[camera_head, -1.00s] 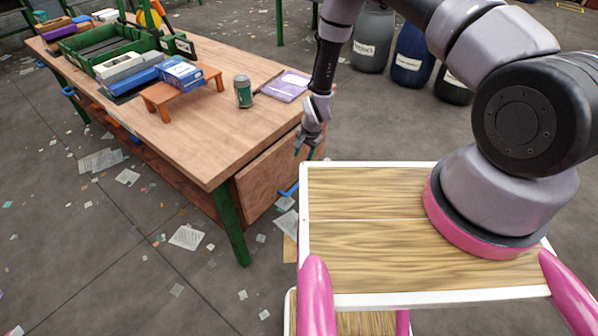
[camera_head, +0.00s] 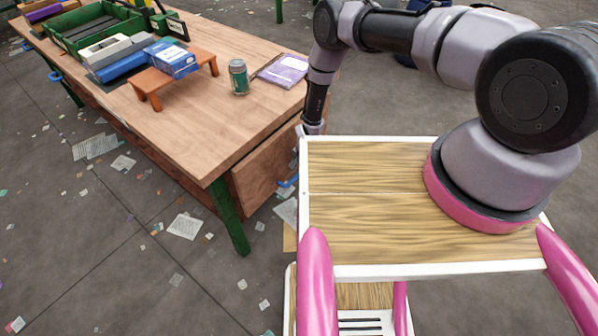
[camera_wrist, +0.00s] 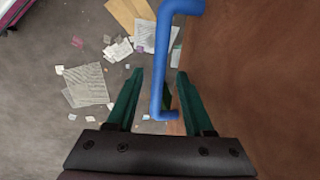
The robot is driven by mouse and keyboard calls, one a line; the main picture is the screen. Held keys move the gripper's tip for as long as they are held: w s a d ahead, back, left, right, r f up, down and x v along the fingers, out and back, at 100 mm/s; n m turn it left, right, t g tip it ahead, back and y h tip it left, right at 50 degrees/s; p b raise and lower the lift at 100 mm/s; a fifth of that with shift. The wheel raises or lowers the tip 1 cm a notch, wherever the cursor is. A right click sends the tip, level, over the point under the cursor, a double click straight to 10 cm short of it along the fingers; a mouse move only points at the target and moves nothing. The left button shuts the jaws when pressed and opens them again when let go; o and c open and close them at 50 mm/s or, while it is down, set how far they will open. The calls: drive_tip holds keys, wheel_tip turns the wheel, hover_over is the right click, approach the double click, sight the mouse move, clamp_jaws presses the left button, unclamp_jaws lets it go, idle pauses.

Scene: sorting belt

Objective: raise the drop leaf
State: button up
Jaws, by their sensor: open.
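The drop leaf (camera_head: 265,165) hangs down at the near right end of the wooden table (camera_head: 165,125). A blue handle (camera_head: 288,183) is fixed to its outer face near the lower part. In the wrist view the blue handle (camera_wrist: 160,60) stands out from the brown leaf panel (camera_wrist: 250,70). My gripper (camera_wrist: 155,90) is open, with its two green fingers on either side of the handle's lower part; I cannot tell whether they touch it. In the head view my gripper's fingertips are hidden behind my own wood-topped base.
On the table are a green crate (camera_head: 85,30), an orange stand (camera_head: 172,75) with a blue box (camera_head: 168,58), a green jar (camera_head: 238,78) and a purple booklet (camera_head: 284,70). Papers (camera_head: 184,226) litter the floor. A green table leg (camera_head: 229,218) stands beside the leaf.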

drive_tip(key=shift+f, duration=0.4)
clamp_jaws()
drive_tip(key=shift+a, duration=0.1)
idle(1.1)
